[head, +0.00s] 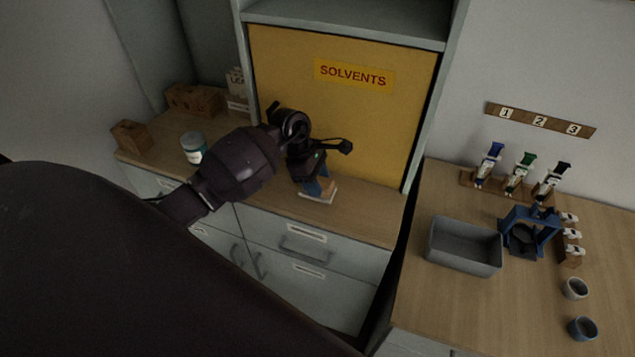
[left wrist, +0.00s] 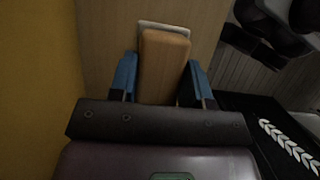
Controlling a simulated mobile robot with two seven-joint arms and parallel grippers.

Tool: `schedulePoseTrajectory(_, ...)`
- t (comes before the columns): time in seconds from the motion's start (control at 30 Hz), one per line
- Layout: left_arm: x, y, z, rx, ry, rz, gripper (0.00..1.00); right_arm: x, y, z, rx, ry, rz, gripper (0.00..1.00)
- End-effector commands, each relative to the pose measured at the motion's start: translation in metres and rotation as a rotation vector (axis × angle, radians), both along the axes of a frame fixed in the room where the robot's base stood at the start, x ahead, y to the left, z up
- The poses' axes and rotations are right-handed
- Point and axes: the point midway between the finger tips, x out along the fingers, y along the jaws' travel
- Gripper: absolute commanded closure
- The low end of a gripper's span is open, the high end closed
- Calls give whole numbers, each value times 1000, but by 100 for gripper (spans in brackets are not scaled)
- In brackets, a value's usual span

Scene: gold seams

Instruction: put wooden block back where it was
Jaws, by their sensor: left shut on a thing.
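The wooden block (left wrist: 164,62) is a plain light-brown block between the two blue fingers of my left gripper (left wrist: 160,80) in the left wrist view. My left gripper is shut on it. In the head view my left gripper (head: 319,187) points down over the counter, and the wooden block (head: 328,186) shows beside its blue finger. A white flat piece (head: 318,196) lies on the counter just under the block; it also shows at the block's far end in the left wrist view (left wrist: 150,26). I cannot tell whether block and white piece touch. My right gripper is not in view.
A yellow panel labelled SOLVENTS (head: 345,120) stands close behind the gripper. A jar (head: 194,148) and wooden boxes (head: 195,100) are on the left counter (head: 368,212). The right table holds a grey bin (head: 464,247), a blue stand (head: 530,232), several bottles and two cups.

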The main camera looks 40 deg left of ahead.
Motion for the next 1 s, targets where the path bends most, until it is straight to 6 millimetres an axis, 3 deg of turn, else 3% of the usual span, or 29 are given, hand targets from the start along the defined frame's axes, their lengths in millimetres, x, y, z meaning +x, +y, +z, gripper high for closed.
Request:
schedulePoseTrajectory(0.13,0,0,-12,0,0,0,75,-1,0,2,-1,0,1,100)
schedulePoseTrajectory(0.53,0,0,-16,1,-1,-1,75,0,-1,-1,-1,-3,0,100)
schedulePoseTrajectory(0.57,0,0,-16,0,0,-1,51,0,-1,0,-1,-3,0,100)
schedulePoseTrajectory(0.7,0,0,-15,0,0,-1,30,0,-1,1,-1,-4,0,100)
schedulePoseTrajectory(1.0,0,0,-14,0,0,-1,30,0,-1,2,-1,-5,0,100)
